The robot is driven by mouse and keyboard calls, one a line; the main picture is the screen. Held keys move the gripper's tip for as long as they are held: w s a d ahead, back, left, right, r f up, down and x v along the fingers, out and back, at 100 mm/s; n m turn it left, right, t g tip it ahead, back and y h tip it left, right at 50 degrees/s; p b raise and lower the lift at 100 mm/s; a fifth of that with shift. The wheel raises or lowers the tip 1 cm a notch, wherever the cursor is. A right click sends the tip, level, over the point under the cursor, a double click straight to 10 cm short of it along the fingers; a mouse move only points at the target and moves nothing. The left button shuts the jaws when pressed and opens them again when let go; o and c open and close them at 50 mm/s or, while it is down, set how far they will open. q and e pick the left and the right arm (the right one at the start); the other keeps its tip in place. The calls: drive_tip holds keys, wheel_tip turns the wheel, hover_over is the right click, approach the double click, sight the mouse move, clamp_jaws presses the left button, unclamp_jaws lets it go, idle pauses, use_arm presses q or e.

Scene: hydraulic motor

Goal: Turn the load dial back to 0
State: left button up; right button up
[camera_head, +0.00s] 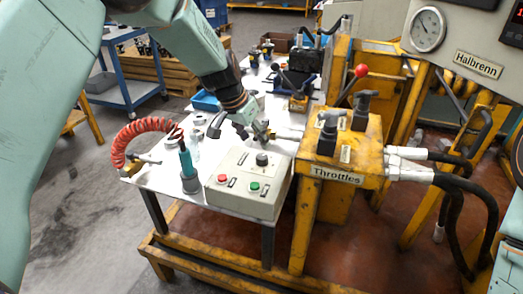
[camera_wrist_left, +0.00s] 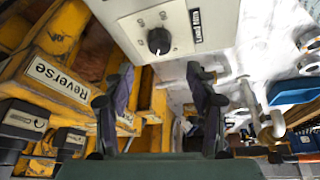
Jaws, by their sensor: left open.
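A black dial knob (camera_head: 262,159) sits on the top face of a grey control box (camera_head: 237,200), behind a red button (camera_head: 222,179) and a green button (camera_head: 254,187). In the left wrist view the knob (camera_wrist_left: 158,40) stands on a light plate with a small label beside it. I cannot read its setting clearly. My left gripper (camera_head: 242,131) is open and empty, above the table behind the box. In the left wrist view its two fingers (camera_wrist_left: 161,80) are apart, with the knob beyond their tips and not between them. My right gripper is not in view.
The yellow throttle block (camera_head: 343,160) with black levers stands right of the box. A red-knobbed lever (camera_head: 360,71) rises behind it.

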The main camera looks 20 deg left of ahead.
sight(262, 156)
use_arm(q)
drive_tip(key=b+x, duration=0.1)
drive_tip(key=x, duration=0.5)
drive_tip(key=shift+s+f, duration=0.1)
drive_tip(key=shift+f, duration=0.05)
drive_tip(key=shift+x, duration=0.8)
